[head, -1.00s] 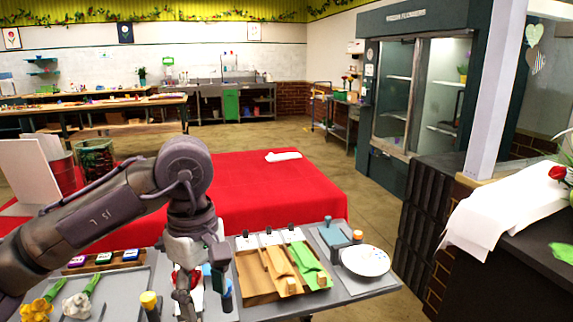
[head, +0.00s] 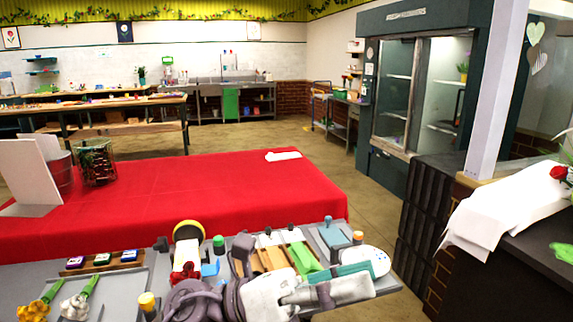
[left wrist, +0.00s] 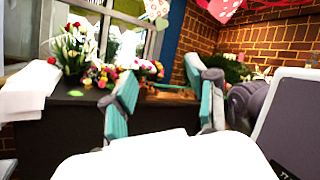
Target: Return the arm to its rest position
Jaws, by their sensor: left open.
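My left arm (head: 200,302) is folded low at the bottom middle of the head view. My left gripper (head: 348,281) points right across the near grey worktop. Its teal fingers also show in the left wrist view (left wrist: 166,95), spread apart with nothing between them. It overlaps the white plate (head: 378,259) in the picture; I cannot tell whether they touch. My right gripper is not in view.
Near the arm are paper rolls in a wooden rack (head: 272,258), an orange-capped bottle (head: 147,302) and yellow flowers (head: 38,306). Beyond is a red-covered table (head: 220,195). A dark counter (left wrist: 60,130) with bouquets (left wrist: 75,50) faces the wrist camera.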

